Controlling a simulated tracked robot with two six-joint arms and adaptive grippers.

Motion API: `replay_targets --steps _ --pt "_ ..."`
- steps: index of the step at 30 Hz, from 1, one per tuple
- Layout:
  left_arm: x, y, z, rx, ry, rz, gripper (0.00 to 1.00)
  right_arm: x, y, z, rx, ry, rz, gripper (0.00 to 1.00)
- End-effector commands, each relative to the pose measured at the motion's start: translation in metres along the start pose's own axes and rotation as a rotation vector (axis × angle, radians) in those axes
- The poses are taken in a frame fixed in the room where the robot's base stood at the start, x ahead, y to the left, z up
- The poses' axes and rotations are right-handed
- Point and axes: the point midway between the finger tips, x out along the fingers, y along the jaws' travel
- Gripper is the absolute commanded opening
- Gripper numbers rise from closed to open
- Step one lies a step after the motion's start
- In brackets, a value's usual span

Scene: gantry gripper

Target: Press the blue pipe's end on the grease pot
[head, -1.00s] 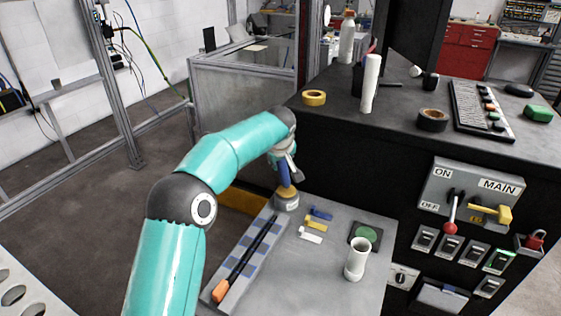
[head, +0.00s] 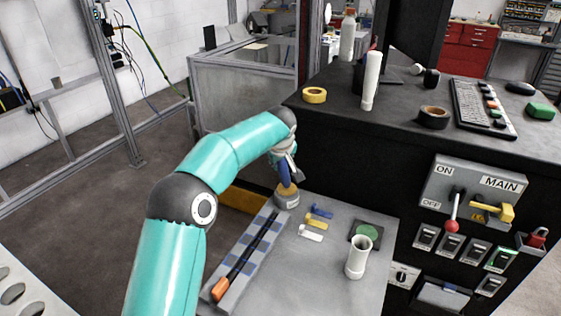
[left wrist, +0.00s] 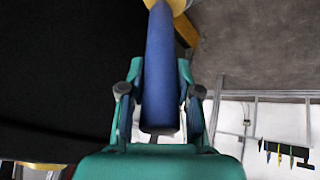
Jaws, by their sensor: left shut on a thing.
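My left gripper (head: 287,172) is shut on the blue pipe (head: 285,179) above the back left of the grey bench top. The left wrist view shows the blue pipe (left wrist: 160,75) between the two fingers, pointing away from the palm. The grease pot (head: 287,201) is a short grey cylinder with yellow grease on top. The pipe's far end is at the yellow grease (left wrist: 178,6), which is partly cut off by the wrist view's top edge. I cannot tell how firmly they touch. My right gripper is not in view.
Small blue (head: 321,212), yellow (head: 316,224) and white (head: 310,235) pieces lie right of the pot. A white tube (head: 357,259) stands by a green round pad (head: 368,232). A black switch cabinet (head: 345,160) rises behind.

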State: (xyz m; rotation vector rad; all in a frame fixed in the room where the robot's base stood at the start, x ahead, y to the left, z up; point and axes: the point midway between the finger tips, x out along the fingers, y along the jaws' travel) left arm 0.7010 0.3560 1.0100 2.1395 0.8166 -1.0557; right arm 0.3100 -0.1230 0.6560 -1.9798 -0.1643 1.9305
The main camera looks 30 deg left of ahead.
Motion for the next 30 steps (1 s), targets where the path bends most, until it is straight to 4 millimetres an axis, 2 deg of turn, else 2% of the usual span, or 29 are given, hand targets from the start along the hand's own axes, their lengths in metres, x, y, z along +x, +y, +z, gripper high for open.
replay_targets --steps 30 --pt "0.0102 -0.002 0.0067 0.001 -0.001 0.001 0.0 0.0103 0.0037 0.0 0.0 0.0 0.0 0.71"
